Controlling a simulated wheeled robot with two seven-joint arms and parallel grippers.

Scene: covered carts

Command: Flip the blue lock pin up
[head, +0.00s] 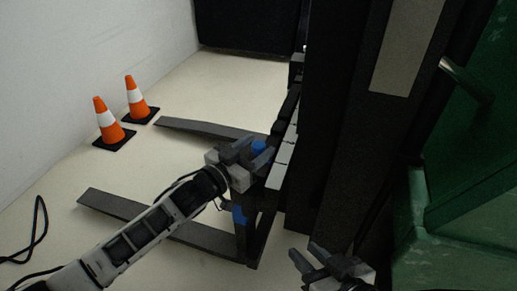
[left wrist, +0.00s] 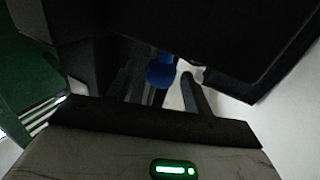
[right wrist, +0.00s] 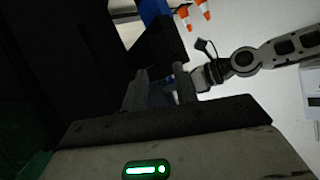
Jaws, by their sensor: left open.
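A blue lock pin (head: 259,147) shows at the upper part of the dark fork carriage, right by my left gripper (head: 254,154). In the left wrist view the round blue pin head (left wrist: 160,74) lies between the two open fingers, seemingly near their tips. I cannot tell whether a finger touches it. A second blue part (head: 239,214) shows lower on the carriage, below my left gripper. My right gripper (head: 326,254) is open and empty, low in front of the dark mast. A blue part (right wrist: 155,12) also shows at the top of the right wrist view.
Two dark forks (head: 200,129) reach left from the carriage over the pale floor. Two orange cones (head: 108,122) stand by the left wall. A tall black mast (head: 335,120) and a green cabinet (head: 450,225) fill the right. A black cable (head: 38,235) lies at left.

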